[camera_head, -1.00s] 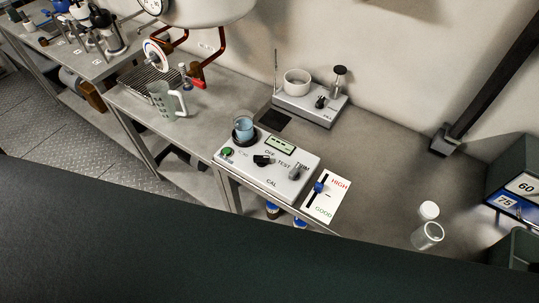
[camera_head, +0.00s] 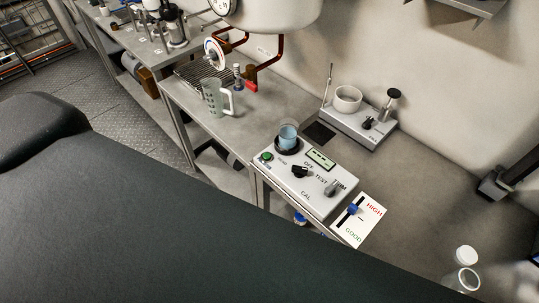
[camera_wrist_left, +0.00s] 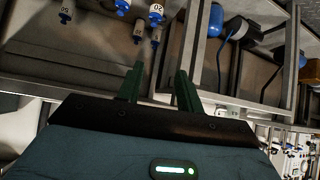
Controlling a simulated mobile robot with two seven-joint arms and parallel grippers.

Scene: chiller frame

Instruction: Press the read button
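A green round button (camera_head: 267,156) sits at the left corner of a white meter box (camera_head: 306,208) on the grey bench; the small lettering beside it is too small to read surely. The box also carries a black knob (camera_head: 300,171), a grey TRIM knob (camera_head: 333,188), a small display (camera_head: 320,159) and a blue-filled cup (camera_head: 288,136) in a dark holder. My left gripper (camera_wrist_left: 158,88) shows only in the left wrist view, its two dark green fingers apart with nothing between them. The button is not seen in that view. My right gripper is not in view.
A HIGH/GOOD slider card (camera_head: 361,221) lies right of the box. Behind stands another device with a white cup (camera_head: 347,98). A clear jug (camera_head: 214,99) is to the left, jars (camera_head: 463,279) to the right. Blue-capped bottles (camera_wrist_left: 156,13) and shelf frames surround the left wrist.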

